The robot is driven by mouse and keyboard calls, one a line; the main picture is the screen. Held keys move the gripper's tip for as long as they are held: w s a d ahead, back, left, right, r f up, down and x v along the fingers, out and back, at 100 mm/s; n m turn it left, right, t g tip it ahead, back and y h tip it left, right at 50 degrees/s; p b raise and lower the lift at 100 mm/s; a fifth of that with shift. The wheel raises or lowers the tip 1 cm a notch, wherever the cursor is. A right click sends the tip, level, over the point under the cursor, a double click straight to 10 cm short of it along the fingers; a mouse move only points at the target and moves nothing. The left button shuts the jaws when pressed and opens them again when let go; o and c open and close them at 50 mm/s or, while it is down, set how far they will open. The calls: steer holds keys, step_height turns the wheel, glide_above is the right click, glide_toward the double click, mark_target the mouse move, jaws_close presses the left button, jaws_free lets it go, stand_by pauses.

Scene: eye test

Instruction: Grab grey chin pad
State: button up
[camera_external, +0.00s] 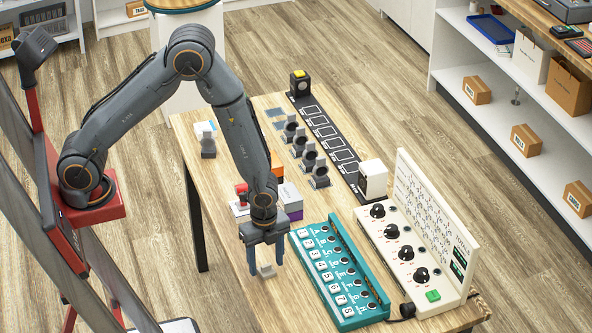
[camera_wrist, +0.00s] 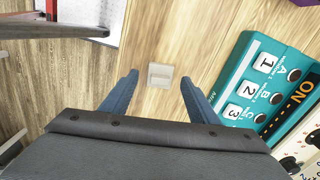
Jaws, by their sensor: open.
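A small light-grey block, which looks like the grey chin pad (camera_external: 267,271), lies on the wooden table near its front left edge. In the wrist view the pad (camera_wrist: 160,76) shows whole, in line with the gap between the fingertips. My gripper (camera_external: 267,266) points down over the pad with its two blue fingers apart. In the wrist view my gripper (camera_wrist: 160,78) is open and nothing is held. I cannot tell how far the fingertips are above the table.
A teal numbered panel (camera_external: 338,273) stands close to the right of my gripper. A white knob console (camera_external: 408,255) is beyond it. A purple-sided box (camera_external: 291,207) and a red-topped item (camera_external: 241,193) are just behind. The table edge (camera_external: 227,208) is close on the left.

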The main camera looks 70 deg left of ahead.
steer(key=shift+f, duration=0.6)
steer(key=c, duration=1.1)
steer(key=shift+r, duration=0.15)
